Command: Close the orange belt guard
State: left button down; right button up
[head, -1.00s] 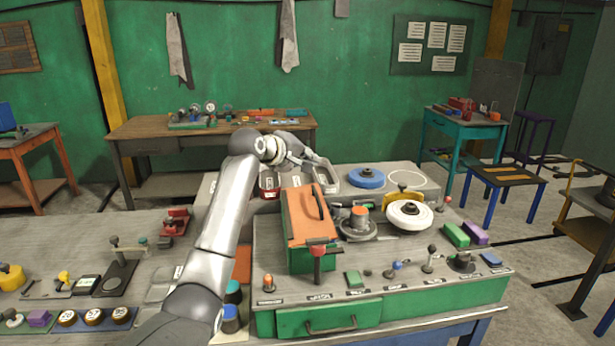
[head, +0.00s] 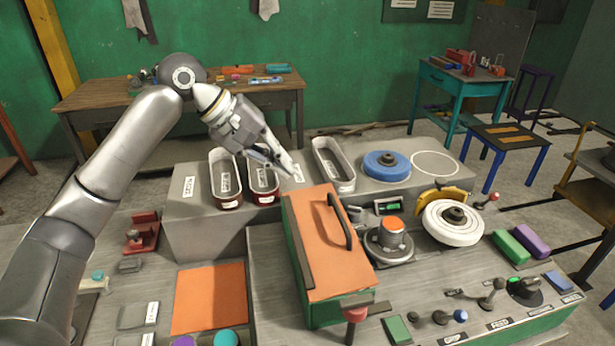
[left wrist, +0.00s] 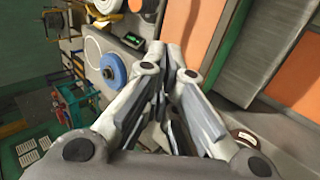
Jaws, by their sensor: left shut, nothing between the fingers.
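The orange belt guard (head: 325,240) is a flat lid with a black bar handle (head: 340,222). It lies down over a green box (head: 322,313) on the grey machine bench; no gap under it shows from here. In the left wrist view the guard (left wrist: 194,30) is at the top, beside the green box wall (left wrist: 228,42). My left gripper (head: 290,170) is shut and empty, above the bench behind the guard's far end, apart from it. Its fingertips also show in the left wrist view (left wrist: 176,52). My right gripper is not in view.
Oblong bins (head: 226,180) stand behind the guard, near my gripper. An orange-topped knob (head: 391,230), a white wheel (head: 453,222) and a blue disc (head: 386,165) are to its right. A red-topped post (head: 355,314) stands at its front. An orange mat (head: 209,298) lies left.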

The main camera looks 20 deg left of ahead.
pick_arm(q)
jog(key=d+f, duration=0.1)
jog(key=d, duration=0.1)
jog(key=p, duration=0.4)
send_near(335, 206)
jog(key=x, duration=0.6)
jog(key=shift+d, duration=0.1)
jog(key=shift+w+d+f, duration=0.1)
jog(key=shift+d+f, duration=0.1)
jog(key=shift+f, duration=0.2)
jog(key=shift+d+p, duration=0.1)
jog(key=shift+p, duration=0.4)
jog(key=shift+w+d+f+p, duration=0.1)
jog(key=shift+w+d+p, duration=0.1)
jog(key=shift+p, duration=0.8)
jog(key=shift+d+f+p, duration=0.1)
jog(key=shift+f+p, duration=0.1)
jog(key=shift+p, duration=0.15)
jog(key=shift+w+f, duration=0.1)
jog(key=shift+f, duration=0.2)
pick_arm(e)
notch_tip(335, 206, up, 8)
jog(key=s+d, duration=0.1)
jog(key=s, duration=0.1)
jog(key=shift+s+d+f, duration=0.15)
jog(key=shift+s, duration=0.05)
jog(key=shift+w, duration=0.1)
